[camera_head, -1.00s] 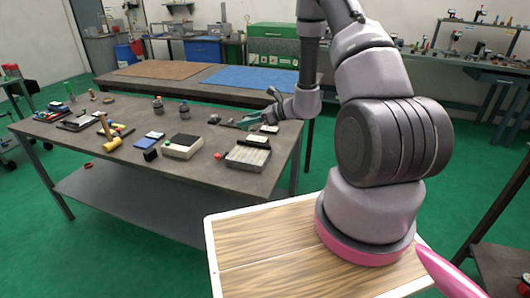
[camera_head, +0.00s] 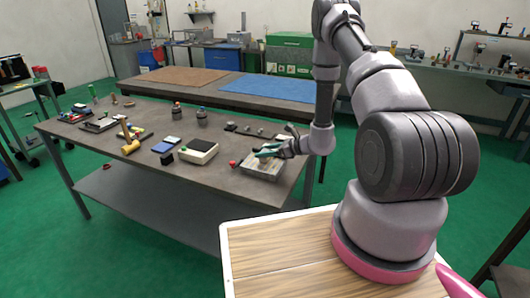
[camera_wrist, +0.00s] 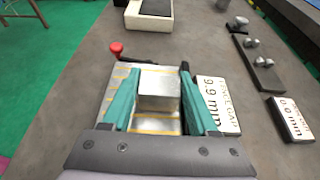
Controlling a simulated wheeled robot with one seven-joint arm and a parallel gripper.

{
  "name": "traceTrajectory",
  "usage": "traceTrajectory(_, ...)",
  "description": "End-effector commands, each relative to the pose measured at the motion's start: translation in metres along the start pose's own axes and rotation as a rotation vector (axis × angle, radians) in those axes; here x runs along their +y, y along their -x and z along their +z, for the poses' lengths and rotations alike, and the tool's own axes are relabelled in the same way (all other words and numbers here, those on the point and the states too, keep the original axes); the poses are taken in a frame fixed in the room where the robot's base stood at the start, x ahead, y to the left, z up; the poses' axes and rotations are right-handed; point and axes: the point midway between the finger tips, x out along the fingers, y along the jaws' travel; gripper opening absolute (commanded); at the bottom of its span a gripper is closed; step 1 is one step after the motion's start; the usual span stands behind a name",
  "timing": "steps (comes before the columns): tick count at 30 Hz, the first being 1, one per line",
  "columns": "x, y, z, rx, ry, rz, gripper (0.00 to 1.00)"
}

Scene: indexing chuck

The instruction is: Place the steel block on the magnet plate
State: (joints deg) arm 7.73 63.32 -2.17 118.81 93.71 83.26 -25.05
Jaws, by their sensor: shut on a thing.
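The steel block (camera_wrist: 158,84) is a plain silvery block held between the teal fingers of my gripper (camera_wrist: 160,92) in the wrist view. Below it lies the magnet plate (camera_wrist: 114,92), a grey plate with yellow stripes and a red-knobbed lever at its far left corner. The block is over the middle of the plate; I cannot tell whether it touches it. In the head view my gripper (camera_head: 268,152) is low over the magnet plate (camera_head: 258,172) at the near right part of the table, and the block is hard to make out.
A gauge label block reading 9.9 mm (camera_wrist: 217,103) lies close to the plate's right side. Another label block (camera_wrist: 291,119) and a dark rack with metal pieces (camera_wrist: 262,66) are farther right. A white box with a black top (camera_head: 198,150) stands beyond the plate.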

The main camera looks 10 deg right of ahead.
Motion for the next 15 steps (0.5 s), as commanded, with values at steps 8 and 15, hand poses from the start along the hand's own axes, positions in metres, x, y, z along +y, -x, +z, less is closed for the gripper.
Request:
traceTrajectory(8,0.0,-0.001,-0.0027,0.001,0.0,0.0,0.9)
traceTrajectory(15,0.0001,-0.001,-0.0026,0.001,0.0,0.0,0.9)
